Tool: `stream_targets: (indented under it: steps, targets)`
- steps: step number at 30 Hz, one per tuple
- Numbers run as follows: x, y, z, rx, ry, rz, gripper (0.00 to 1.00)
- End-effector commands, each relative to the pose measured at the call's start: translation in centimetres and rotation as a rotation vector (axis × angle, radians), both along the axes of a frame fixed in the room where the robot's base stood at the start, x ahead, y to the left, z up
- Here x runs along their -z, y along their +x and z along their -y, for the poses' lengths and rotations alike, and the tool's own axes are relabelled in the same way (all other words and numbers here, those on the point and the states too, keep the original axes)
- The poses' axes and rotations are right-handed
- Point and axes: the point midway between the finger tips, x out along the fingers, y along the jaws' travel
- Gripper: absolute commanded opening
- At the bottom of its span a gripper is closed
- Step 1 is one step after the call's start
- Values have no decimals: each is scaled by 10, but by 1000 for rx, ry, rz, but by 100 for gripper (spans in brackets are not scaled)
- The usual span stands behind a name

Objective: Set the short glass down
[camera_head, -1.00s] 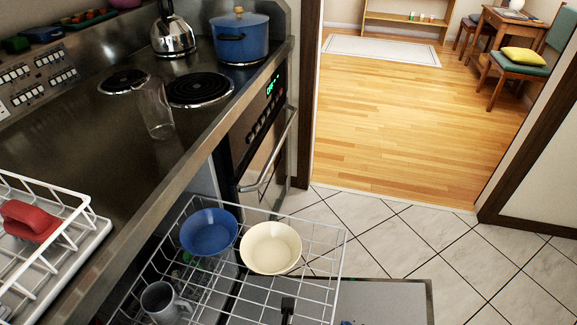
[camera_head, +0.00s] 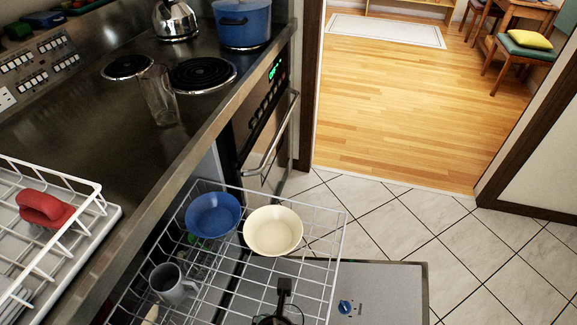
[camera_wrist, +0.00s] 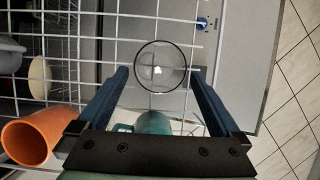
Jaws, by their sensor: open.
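My gripper (camera_wrist: 158,74) is open, its two blue fingers spread apart in the wrist view. A clear round glass (camera_wrist: 160,58), seen from above with a dark rim line, lies between and just beyond the fingertips, with a gap visible on each side. It appears to be the short glass. White wires of the dish rack (camera_wrist: 78,97) pass around it; I cannot tell what it rests on. In the head view a dark piece (camera_head: 284,290) and a rounded rim show at the bottom edge, too cut off to identify surely.
An orange cup (camera_wrist: 30,140) and a teal cup (camera_wrist: 153,123) are close to my gripper. The rack also holds a blue bowl (camera_head: 213,216), a cream bowl (camera_head: 273,231) and a grey mug (camera_head: 172,284). A tall clear glass (camera_head: 159,97) stands on the counter by the coil burners.

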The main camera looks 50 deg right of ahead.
Motion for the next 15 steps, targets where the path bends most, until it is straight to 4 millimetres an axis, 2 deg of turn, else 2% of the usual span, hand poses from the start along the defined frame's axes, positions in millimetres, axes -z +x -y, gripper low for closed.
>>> stream_targets:
  steps: [1,6,15]
  targets:
    - [-13,-1,-4,-3,-1,1,100]
    - [-33,-5,-12,-1,0,0,100]
    - [-40,-7,-16,0,0,-1,100]
